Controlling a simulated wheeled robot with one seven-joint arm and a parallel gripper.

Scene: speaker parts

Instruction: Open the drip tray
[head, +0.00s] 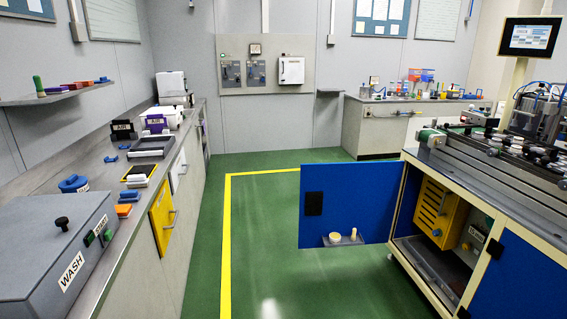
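I cannot tell for sure which thing is the drip tray. The machine cabinet (409,169) on the right has its blue door (345,200) swung open to the left. Inside hangs a yellow slotted box (436,211), with a small labelled part (477,234) to its right. A shallow grey floor or tray (428,262) lies at the bottom of the opening; whether it slides is unclear. A dark grey open-topped tray (151,146) sits on the left counter. My gripper is not in view.
A left counter (118,175) carries a grey WASH box (60,245); a yellow front with a handle (163,217) is below. A conveyor (500,150) and a screen (530,36) top the right machine. Green floor (262,225) between is clear up to the open door.

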